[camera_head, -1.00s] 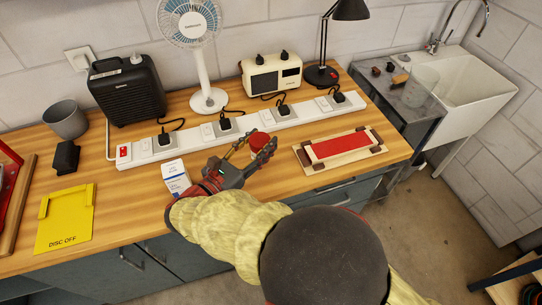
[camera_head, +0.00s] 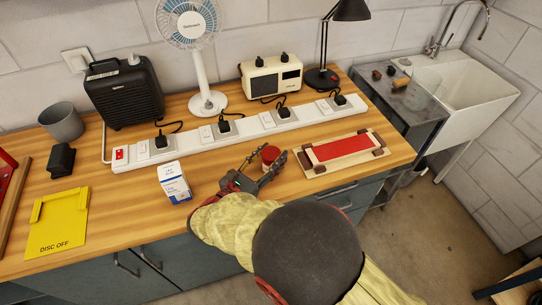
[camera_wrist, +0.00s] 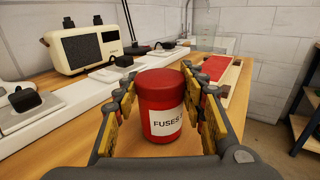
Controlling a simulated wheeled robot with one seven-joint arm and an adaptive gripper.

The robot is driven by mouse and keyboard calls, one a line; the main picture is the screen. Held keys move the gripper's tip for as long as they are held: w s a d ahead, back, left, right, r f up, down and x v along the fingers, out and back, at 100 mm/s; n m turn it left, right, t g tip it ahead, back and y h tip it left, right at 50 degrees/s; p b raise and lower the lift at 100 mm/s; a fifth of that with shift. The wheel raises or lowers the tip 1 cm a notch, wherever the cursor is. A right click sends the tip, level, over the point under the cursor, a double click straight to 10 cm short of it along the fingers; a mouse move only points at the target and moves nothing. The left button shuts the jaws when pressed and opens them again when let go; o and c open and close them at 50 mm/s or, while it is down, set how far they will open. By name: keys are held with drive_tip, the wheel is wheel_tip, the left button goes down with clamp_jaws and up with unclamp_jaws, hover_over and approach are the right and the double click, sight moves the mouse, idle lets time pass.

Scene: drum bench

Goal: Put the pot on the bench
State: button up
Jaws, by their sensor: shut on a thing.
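The pot is a red cylinder with a red lid and a white label reading FUSES (camera_wrist: 160,104). In the head view the pot (camera_head: 270,154) is over the bench's wooden top (camera_head: 222,163), in front of the power strip. My gripper (camera_head: 267,162) is shut on it, with one finger on each side, as the wrist view also shows (camera_wrist: 162,108). The pot is about upright. Its base is low near the wood, but I cannot tell whether it touches.
A white box (camera_head: 175,182) stands left of my gripper. A wooden tray with a red panel (camera_head: 342,147) lies close on the right. The white power strip (camera_head: 240,128) with plugs runs behind. A yellow DISC OFF plate (camera_head: 58,224) lies at the left.

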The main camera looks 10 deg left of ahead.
drive_tip(key=shift+f+b, duration=0.2)
drive_tip(key=shift+b, duration=0.1)
drive_tip(key=o, duration=1.2)
drive_tip(key=shift+r+p, duration=0.2)
drive_tip(key=shift+p, duration=0.1)
drive_tip(key=p+v, duration=0.2)
drive_tip(key=v, duration=1)
